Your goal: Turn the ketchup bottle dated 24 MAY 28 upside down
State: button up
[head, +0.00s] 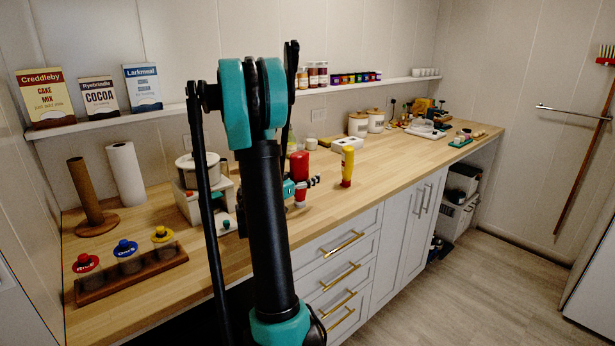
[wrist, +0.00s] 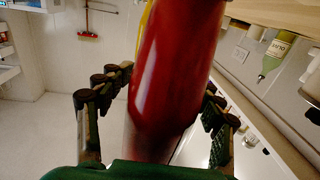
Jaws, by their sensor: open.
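A red bottle (head: 300,165) stands on the wooden counter, partly hidden by my arm and gripper in the head view. In the wrist view the red bottle (wrist: 175,75) fills the middle, between my two fingers. My gripper (head: 303,185) is open around the bottle's body at about mid height. In the wrist view my gripper (wrist: 165,100) has a finger on each side, with a visible gap on the left; contact on the right cannot be told. No date label is readable.
A wooden rack with coloured-lidded jars (head: 130,270), a paper roll (head: 126,173) and a white appliance (head: 190,205) stand to the left. White canisters (head: 358,124) are farther back. A green bottle (wrist: 277,52) shows in the wrist view. The counter's front right stretch is clear.

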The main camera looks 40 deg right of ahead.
jog(key=s+a, duration=0.2)
jog(key=a, duration=0.9)
jog(key=shift+a, duration=0.4)
jog(key=shift+s, duration=0.1)
jog(key=shift+s, duration=0.15)
